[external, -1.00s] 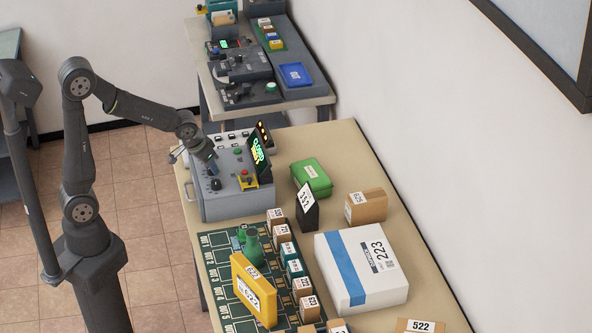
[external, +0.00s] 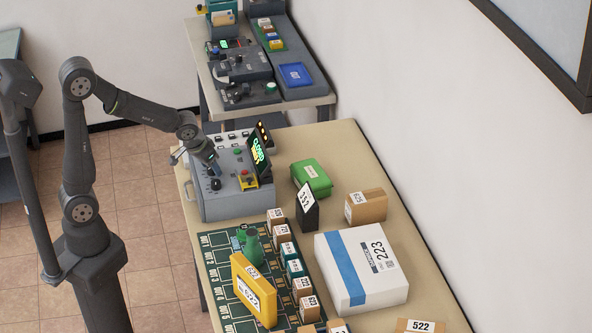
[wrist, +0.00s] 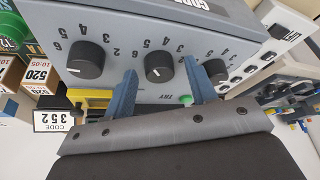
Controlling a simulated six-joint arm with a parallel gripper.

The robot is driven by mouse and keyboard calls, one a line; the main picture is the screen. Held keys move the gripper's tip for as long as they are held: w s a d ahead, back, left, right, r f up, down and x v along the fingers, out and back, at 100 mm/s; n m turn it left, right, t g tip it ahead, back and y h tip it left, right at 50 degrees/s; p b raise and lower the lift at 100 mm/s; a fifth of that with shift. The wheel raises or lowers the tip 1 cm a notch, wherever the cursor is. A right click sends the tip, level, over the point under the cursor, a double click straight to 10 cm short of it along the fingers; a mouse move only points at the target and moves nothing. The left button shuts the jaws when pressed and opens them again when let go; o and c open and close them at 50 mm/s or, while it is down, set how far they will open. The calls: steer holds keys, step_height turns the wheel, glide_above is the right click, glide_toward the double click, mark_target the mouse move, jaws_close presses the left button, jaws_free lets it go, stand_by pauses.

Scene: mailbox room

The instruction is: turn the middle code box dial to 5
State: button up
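The grey code box (wrist: 235,15) fills the top of the wrist view, with three black dials in a row. The middle dial (wrist: 158,67) has a pale mark on its face; the number it points to cannot be read surely. Numbers are printed around each dial. My gripper (wrist: 160,88) is open, its two blue fingers apart, with the middle dial between and just beyond their tips. I cannot tell whether they touch it. In the external view my gripper (external: 212,164) is over the grey console (external: 232,203), hiding part of its top.
The left dial (wrist: 86,59) and right dial (wrist: 215,70) sit close outside the fingers. A green button (wrist: 186,100) lies below the middle dial. A card reading CODE 352 (wrist: 52,120) stands at lower left. A green case (external: 312,178) and boxes crowd the table.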

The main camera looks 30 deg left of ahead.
steer(key=shift+r, duration=0.1)
steer(key=v, duration=1.7)
steer(key=shift+s, duration=0.2)
steer(key=x, duration=1.7)
steer(key=shift+w, duration=0.2)
